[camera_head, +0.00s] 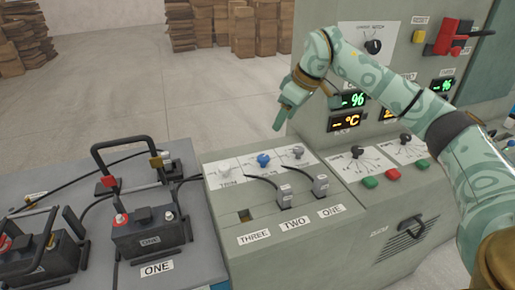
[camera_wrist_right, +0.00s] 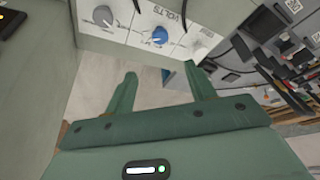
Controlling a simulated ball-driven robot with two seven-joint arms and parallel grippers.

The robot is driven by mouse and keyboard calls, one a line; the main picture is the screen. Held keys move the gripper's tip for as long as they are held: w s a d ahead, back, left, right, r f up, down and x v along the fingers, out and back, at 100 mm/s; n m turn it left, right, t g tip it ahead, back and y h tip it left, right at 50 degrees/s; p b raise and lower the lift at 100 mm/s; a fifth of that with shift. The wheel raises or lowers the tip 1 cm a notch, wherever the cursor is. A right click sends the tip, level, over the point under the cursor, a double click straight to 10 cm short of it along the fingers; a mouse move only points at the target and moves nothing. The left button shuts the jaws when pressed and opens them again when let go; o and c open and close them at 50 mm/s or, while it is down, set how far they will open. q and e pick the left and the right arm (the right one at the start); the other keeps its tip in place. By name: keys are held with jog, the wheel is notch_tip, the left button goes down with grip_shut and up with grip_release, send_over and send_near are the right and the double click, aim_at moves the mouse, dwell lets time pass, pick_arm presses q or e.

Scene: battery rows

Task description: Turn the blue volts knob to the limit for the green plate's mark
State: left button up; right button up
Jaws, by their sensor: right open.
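The blue knob (camera_head: 263,160) sits on a white panel strip at the back of the grey console, between a white-grey knob on each side. In the right wrist view the blue knob (camera_wrist_right: 160,36) is beyond my fingertips, below lettering that seems to read VOLTS; its scale marks are too small to read. My right gripper (camera_head: 281,117) hangs above and behind the knobs, apart from them. In the right wrist view my right gripper (camera_wrist_right: 162,82) is open and empty. I cannot make out a green plate. My left gripper is not in view.
Batteries (camera_head: 150,232) with raised handles stand at left. The tall cabinet (camera_head: 312,117) with lit displays stands close behind my right gripper.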

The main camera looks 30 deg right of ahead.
jog(key=b, duration=0.2)
send_near(263, 157)
jog(key=b+x, duration=0.3)
jog(key=x, duration=0.5)
jog(key=shift+w+f+b, duration=0.15)
jog(key=shift+f+b, duration=0.2)
jog(key=shift+b, duration=0.05)
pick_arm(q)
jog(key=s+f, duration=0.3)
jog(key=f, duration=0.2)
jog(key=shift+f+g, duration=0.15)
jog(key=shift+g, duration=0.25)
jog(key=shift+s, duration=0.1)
pick_arm(e)
jog(key=c, duration=1)
